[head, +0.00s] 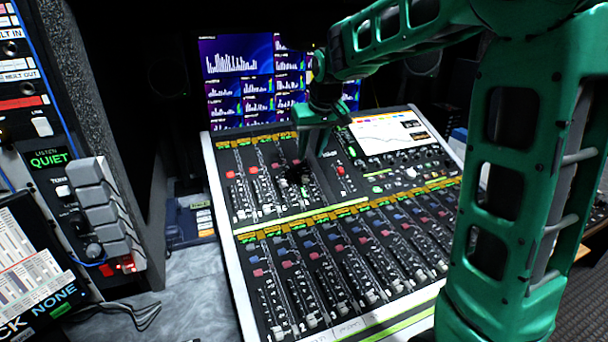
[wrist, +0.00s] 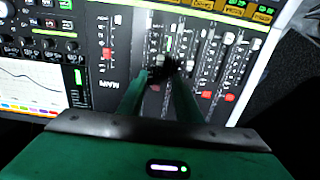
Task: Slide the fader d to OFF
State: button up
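The mixing console (head: 228,196) has an upper bank of faders and a lower bank of several channel strips. No letter marks are readable, so I cannot tell which fader is d. My gripper (head: 299,172) reaches down over the right part of the upper bank. In the wrist view, the dark fingertips of my gripper (wrist: 163,72) are over a fader strip and hide part of it. A gap shows between the green fingers, but the dark tips blend together, so I cannot tell whether they are closed or touching a fader cap.
A red-capped fader (wrist: 107,54) is beside the fingertips, and other faders (wrist: 217,65) stand on the other side. The console's display (head: 385,134) is to the right. Lit monitors (head: 238,62) are behind. A rack panel (head: 75,190) stands at the left.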

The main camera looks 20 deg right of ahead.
aim_at(305, 176)
jog(key=x, duration=1)
jog(key=shift+w+f, duration=0.1)
jog(key=shift+f, duration=0.05)
jog(key=shift+c, duration=0.3)
grip_shut()
